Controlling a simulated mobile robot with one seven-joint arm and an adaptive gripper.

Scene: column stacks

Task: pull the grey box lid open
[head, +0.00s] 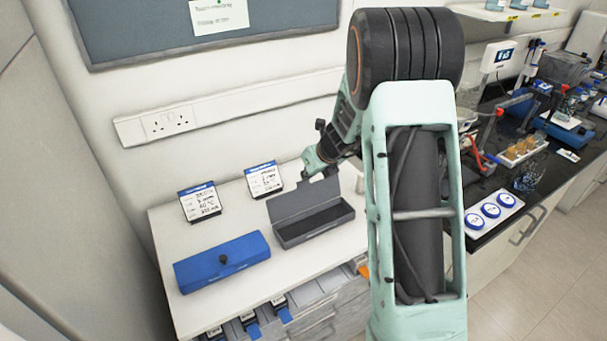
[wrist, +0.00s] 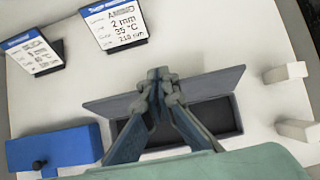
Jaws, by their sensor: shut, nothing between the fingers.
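The grey box (head: 315,231) stands on the white counter, long and low. Its lid (head: 292,203) is raised and leans back on the far side, so the dark inside shows. In the wrist view the lid (wrist: 217,82) stands behind the dark opening (wrist: 217,116). My gripper (wrist: 160,75) is shut and empty, over the middle of the box and in front of part of the lid. In the head view my gripper (head: 312,172) is small beside the lid's top edge. I cannot tell whether it touches the lid.
A shut blue box (head: 225,262) with a black knob is at the left. Two column cards, one at the left (head: 200,201) and one at the right (head: 264,179), stand behind the boxes. A socket strip (head: 225,105) runs along the wall. White blocks (wrist: 287,72) lie right of the grey box.

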